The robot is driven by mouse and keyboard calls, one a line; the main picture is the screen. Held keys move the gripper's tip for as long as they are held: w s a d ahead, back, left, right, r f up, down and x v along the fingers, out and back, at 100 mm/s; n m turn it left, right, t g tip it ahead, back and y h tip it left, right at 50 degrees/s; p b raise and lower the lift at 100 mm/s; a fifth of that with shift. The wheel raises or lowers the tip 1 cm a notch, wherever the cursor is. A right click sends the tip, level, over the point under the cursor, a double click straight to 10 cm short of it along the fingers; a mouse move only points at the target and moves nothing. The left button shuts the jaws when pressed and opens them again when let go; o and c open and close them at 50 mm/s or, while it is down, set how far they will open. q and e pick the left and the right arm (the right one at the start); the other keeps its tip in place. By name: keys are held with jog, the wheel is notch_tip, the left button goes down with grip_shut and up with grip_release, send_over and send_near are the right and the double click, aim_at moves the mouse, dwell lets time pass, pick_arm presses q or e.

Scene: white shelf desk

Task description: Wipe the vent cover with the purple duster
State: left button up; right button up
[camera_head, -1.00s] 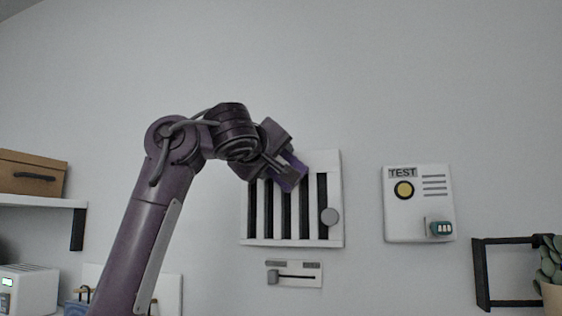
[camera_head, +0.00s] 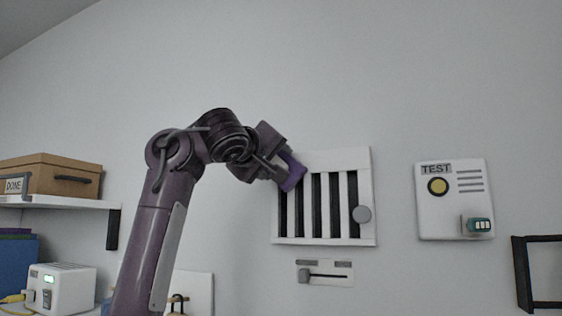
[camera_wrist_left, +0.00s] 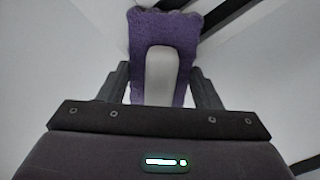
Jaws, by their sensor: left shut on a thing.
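The vent cover (camera_head: 322,240) is a white frame with dark vertical slots and a round grey knob at its right, on the wall. The purple duster (camera_head: 293,172) is at the vent cover's upper left corner in the head view. My left gripper (camera_head: 276,165) is shut on it. In the left wrist view the duster (camera_wrist_left: 186,42) is a purple fuzzy pad with a pale middle, between the two fingers (camera_wrist_left: 160,88). I cannot tell whether the duster touches the vent. My right gripper is not in view.
A slider panel (camera_head: 338,280) is below the vent, and a TEST box (camera_head: 455,210) with a yellow button is to its right. A shelf (camera_head: 75,203) with a brown box (camera_head: 68,172) is at the left. A white device (camera_head: 65,285) is below it.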

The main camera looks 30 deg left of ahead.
pick_arm(q)
jog(key=shift+s+f, duration=0.1)
jog(key=shift+f, duration=0.05)
jog(key=s+b, duration=0.1)
jog(key=s, duration=0.1)
jog(key=s+b, duration=0.1)
jog(key=b, duration=0.1)
jog(key=s+b, duration=0.2)
jog(key=shift+s+d, duration=0.25)
jog(key=shift+s, duration=0.05)
jog(key=s+b, duration=0.2)
jog(key=s, duration=0.1)
jog(key=shift+d, duration=0.1)
dwell(0.5)
